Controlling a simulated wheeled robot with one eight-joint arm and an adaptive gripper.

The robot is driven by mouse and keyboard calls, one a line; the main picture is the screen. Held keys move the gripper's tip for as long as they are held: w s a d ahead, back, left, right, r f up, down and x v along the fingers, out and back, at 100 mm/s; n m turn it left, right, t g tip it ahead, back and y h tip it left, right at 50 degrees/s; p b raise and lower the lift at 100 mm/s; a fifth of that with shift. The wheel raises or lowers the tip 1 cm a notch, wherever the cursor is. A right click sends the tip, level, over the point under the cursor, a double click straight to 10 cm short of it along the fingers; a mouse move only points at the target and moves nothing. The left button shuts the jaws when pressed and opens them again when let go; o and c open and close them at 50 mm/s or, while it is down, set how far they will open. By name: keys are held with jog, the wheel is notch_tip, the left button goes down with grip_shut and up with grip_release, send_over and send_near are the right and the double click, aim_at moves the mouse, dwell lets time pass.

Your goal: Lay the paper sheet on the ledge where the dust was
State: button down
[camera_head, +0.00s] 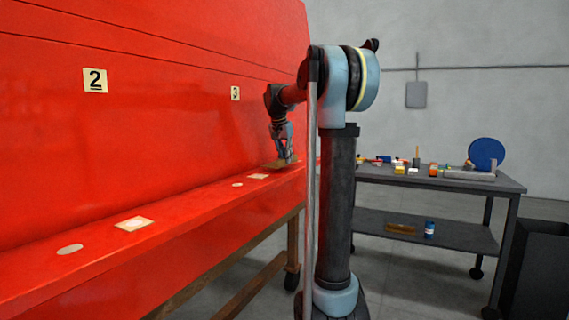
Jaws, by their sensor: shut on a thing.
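My gripper (284,155) is over the far part of the red ledge (190,208), pointing down. It is shut on a flat tan-brown piece, which looks like the paper sheet (275,165). The piece is at about ledge height; I cannot tell whether it touches the ledge. No dust is visible on the ledge. A similar, larger square (134,224) lies closer to the camera.
A grey cart (440,183) with several small items and a blue disc (486,154) stands at right.

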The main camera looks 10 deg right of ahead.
jog(key=shift+f, duration=0.85)
jog(key=c, duration=1.6)
grip_release()
jog(key=v, duration=1.2)
jog(key=s+d+f+n+g+y, duration=0.1)
jog(key=s+f+n, duration=0.6)
jog(key=s+f, duration=3.3)
jog(key=shift+s+d+f+y, duration=0.3)
jog(key=shift+d+f+y, duration=0.25)
jog(key=shift+d+y, duration=0.2)
